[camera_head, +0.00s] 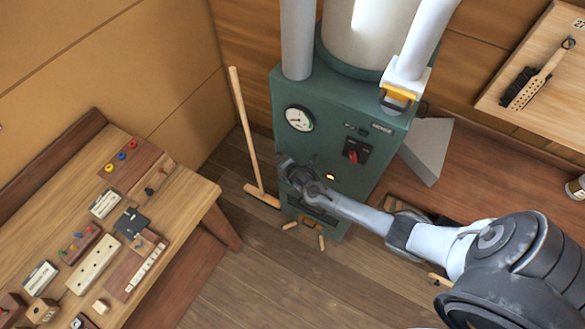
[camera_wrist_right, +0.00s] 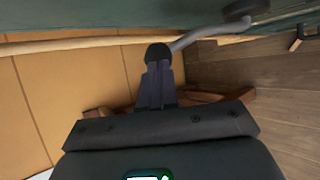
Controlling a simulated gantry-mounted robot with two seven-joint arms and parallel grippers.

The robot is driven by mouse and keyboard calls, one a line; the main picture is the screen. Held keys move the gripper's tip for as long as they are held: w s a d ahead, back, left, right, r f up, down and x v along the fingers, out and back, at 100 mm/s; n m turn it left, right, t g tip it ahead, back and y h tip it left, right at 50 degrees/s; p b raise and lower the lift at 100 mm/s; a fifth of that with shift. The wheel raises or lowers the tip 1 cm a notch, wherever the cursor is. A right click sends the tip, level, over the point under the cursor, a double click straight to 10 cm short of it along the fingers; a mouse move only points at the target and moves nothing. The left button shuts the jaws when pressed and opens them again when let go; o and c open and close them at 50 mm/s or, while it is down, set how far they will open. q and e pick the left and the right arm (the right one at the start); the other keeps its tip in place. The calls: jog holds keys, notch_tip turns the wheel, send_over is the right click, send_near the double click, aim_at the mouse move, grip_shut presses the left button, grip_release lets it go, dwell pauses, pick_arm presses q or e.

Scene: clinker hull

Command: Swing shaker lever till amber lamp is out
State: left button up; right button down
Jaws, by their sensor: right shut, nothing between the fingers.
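The green stove-like machine (camera_head: 285,105) stands against the wall in the head view, with a gauge, a red switch (camera_head: 353,156) and a small, pale-glowing amber lamp (camera_head: 330,177) on its front. My right gripper (camera_head: 287,165) is at the machine's left front edge, below the gauge. In the right wrist view its fingers (camera_wrist_right: 158,88) are shut and empty. The shaker lever, a bent grey rod (camera_wrist_right: 208,31) with a black knob (camera_wrist_right: 158,53), runs from the machine to just beyond the fingertips. I cannot tell whether knob and fingers touch. My left gripper is not in view.
A broom (camera_head: 241,120) leans left of the machine. Small wooden pieces (camera_head: 291,225) lie on the floor before it. A workbench (camera_head: 190,200) with several small items fills the left.

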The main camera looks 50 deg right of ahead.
jog(key=p+v, duration=0.3)
jog(key=v, duration=1)
jog(key=shift+s+r+p, duration=0.15)
jog(key=shift+s+p, duration=0.1)
jog(key=shift+p, duration=0.05)
jog(key=c, duration=1.8)
grip_release()
